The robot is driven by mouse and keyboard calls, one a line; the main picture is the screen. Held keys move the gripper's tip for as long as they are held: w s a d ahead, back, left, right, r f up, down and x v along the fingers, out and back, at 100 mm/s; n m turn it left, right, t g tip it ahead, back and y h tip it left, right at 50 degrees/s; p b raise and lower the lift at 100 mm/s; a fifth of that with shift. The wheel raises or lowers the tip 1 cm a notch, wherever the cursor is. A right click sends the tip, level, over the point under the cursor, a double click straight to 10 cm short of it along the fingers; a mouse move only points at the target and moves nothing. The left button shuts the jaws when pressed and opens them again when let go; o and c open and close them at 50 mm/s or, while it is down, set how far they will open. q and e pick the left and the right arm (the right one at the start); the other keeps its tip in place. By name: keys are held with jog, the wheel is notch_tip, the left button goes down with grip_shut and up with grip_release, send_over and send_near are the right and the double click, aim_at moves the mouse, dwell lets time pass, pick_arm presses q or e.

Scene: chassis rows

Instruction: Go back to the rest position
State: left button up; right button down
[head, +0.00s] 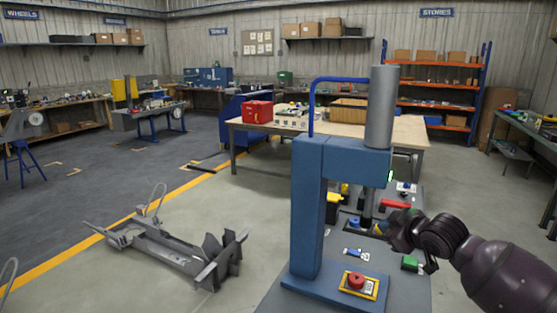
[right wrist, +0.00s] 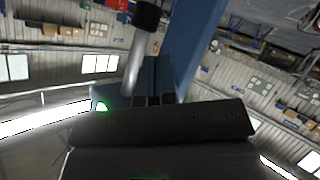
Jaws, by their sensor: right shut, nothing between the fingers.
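My right arm comes in from the lower right in the head view. Its dark gripper (head: 392,236) is shut and empty, pointing left beside the blue press (head: 306,220). In the right wrist view the dark fingers (right wrist: 157,62) are together, with the press's blue column (right wrist: 196,45) and grey cylinder (right wrist: 138,60) behind them. I cannot tell whether the gripper touches the press. My left gripper is not in view.
A red button on a yellow plate (head: 358,283) sits on the press base. A red lever (head: 396,204) and a green block (head: 410,263) are close to my right gripper. A grey metal chassis (head: 170,250) lies on the floor at left. A workbench (head: 410,134) stands behind the press.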

jog(key=s+f+m+h+b, duration=0.4)
jog(key=s+f+m+b, duration=0.3)
jog(key=s+f, duration=3)
jog(key=shift+d+f+m+g+h+b, duration=0.3)
jog(key=shift+f+m+b, duration=0.15)
jog(key=shift+m, duration=0.75)
